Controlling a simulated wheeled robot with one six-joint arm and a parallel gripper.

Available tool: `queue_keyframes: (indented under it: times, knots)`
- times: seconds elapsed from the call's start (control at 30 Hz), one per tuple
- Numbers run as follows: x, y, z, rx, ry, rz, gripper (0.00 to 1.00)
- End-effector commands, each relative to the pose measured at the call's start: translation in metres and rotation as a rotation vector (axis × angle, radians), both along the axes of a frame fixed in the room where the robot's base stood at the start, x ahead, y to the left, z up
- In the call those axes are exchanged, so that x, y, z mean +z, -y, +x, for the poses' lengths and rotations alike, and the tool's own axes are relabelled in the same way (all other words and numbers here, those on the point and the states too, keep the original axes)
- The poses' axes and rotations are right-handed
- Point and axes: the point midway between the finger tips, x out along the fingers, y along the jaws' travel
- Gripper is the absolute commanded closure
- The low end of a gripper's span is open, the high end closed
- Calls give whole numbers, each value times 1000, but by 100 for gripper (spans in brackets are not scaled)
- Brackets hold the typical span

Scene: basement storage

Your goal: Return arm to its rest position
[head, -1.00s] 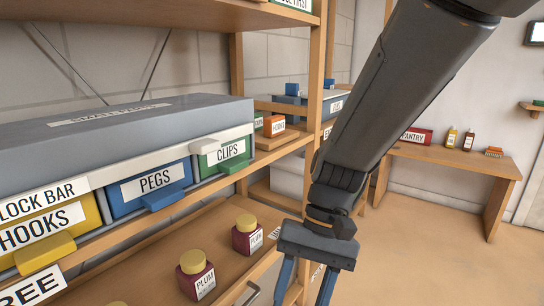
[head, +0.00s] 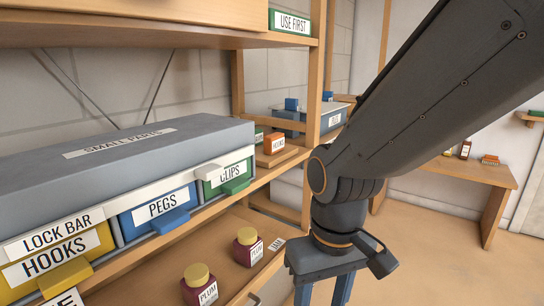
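My gripper (head: 323,290) hangs from my dark grey arm, right of the shelf, in the lower middle of the head view. Its blue fingers point down and run out of the bottom of the picture, so their tips are hidden. I cannot tell whether anything is between them. The arm comes in from the upper right and bends at the wrist beside the shelf's front edge.
At left, the shelf holds a grey small parts cabinet (head: 150,148) with closed hooks (head: 50,262), pegs (head: 158,209) and clips (head: 228,177) drawers. Plum jars (head: 246,247) stand below. A wooden table (head: 460,172) stands behind the arm. Open floor lies at right.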

Motion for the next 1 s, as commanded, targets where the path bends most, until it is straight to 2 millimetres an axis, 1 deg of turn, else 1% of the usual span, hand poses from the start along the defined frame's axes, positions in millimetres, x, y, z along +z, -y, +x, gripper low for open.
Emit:
queue_keyframes:
  times: [0.03,0.17,0.6,0.8,1.0]
  knots:
    - [12,5,-1,-17,-2,-2,55]
    - [34,20,-1,-66,-2,-8,55]
    - [109,82,-7,-248,-8,-29,55]
    - [130,104,-11,-306,-10,-34,55]
    - [134,111,-13,-326,-11,-37,55]
